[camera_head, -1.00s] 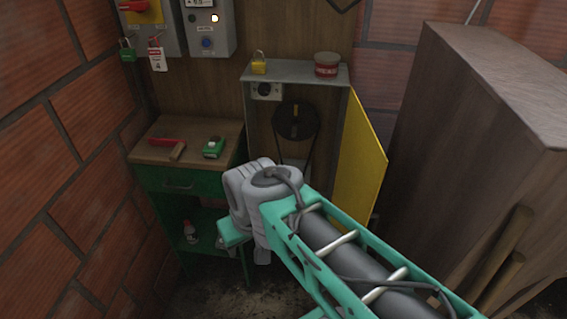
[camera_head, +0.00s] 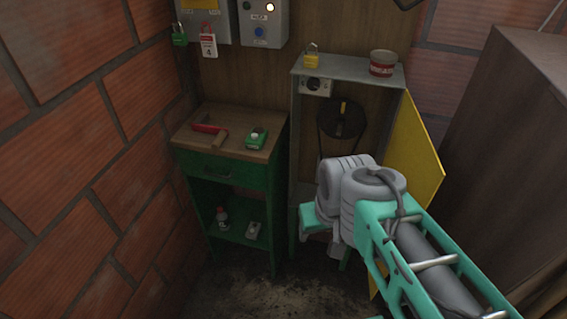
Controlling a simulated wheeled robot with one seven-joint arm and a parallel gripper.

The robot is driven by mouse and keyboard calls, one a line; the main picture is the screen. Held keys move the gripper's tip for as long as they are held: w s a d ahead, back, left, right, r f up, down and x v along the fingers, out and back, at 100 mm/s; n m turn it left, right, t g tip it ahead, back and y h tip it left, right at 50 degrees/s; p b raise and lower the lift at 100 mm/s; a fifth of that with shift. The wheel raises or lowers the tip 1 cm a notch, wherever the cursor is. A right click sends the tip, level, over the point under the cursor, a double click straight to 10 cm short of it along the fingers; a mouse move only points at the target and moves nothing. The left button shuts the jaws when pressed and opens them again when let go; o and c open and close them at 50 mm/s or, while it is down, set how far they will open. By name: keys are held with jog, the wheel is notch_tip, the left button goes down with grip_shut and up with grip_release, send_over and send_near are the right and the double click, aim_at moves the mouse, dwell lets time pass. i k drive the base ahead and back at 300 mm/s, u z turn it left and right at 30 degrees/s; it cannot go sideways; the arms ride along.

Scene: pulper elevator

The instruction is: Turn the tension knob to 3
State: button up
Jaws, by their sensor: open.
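An open grey cabinet (camera_head: 303,130) with a yellow door (camera_head: 415,155) stands at the back. Inside it is a round black wheel (camera_head: 340,120) with a small yellow piece at its top. A dark round dial on a pale plate (camera_head: 314,86) sits at the cabinet's upper left. Either could bear on the tension knob; I cannot tell which, and no numbers are readable. My arm's grey joint and teal links cross in front of the cabinet's lower part. My gripper cannot be made out; it is hidden behind or below the arm.
A green workbench (camera_head: 222,172) left of the cabinet holds a red-and-wood tool (camera_head: 212,132) and a green device (camera_head: 257,138). A yellow padlock (camera_head: 311,60) and red-and-white tin (camera_head: 382,63) top the cabinet. A brick wall (camera_head: 90,120) bounds the left; a wooden box (camera_head: 500,130) fills the right.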

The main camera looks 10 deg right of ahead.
aim_at(313, 84)
jog(key=z, duration=0.05)
jog(key=k, duration=1.1)
jog(key=u, duration=1)
jog(key=i, duration=1.6)
jog(key=z, duration=0.65)
